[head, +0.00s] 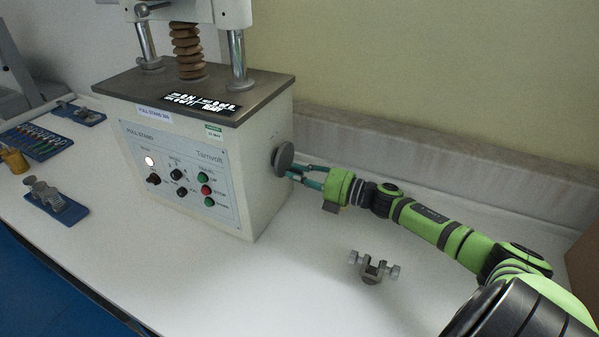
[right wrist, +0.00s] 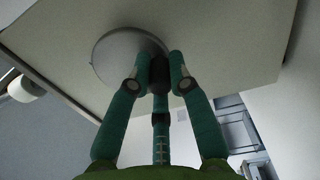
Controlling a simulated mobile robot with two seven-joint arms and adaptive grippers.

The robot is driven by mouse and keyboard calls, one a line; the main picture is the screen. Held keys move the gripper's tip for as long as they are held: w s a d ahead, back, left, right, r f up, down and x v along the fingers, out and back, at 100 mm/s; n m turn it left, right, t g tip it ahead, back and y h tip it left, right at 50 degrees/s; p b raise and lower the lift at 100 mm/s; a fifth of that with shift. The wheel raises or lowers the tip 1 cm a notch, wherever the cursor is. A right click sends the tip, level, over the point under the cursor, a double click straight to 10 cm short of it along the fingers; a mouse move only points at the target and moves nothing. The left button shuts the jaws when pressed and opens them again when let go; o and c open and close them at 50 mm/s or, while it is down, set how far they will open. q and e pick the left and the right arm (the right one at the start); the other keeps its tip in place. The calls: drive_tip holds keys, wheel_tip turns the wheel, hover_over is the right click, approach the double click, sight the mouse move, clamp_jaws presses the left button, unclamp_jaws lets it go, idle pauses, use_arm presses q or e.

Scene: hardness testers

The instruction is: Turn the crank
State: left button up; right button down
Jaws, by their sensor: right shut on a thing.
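The crank (head: 284,158) is a grey round disc on the right side wall of the white test stand (head: 262,205). In the right wrist view, the crank disc (right wrist: 112,58) lies behind the fingertips, with a dark knob (right wrist: 159,74) at its edge. My right gripper (head: 299,172) reaches it from the right and its teal fingers are shut on the knob. The fingers also show in the right wrist view (right wrist: 160,80), where they partly hide the knob. My left gripper is not in view.
A small metal fixture (head: 374,267) stands on the white table below my right arm. Blue mats with metal parts (head: 56,203) and a tool set (head: 36,143) lie at the left. A wall ledge (head: 450,168) runs behind my arm. The front middle of the table is clear.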

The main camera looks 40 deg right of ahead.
drive_tip(key=c, duration=1.1)
unclamp_jaws()
drive_tip(key=shift+c, duration=0.2)
drive_tip(key=v, duration=1.2)
drive_tip(key=shift+w+f, duration=0.1)
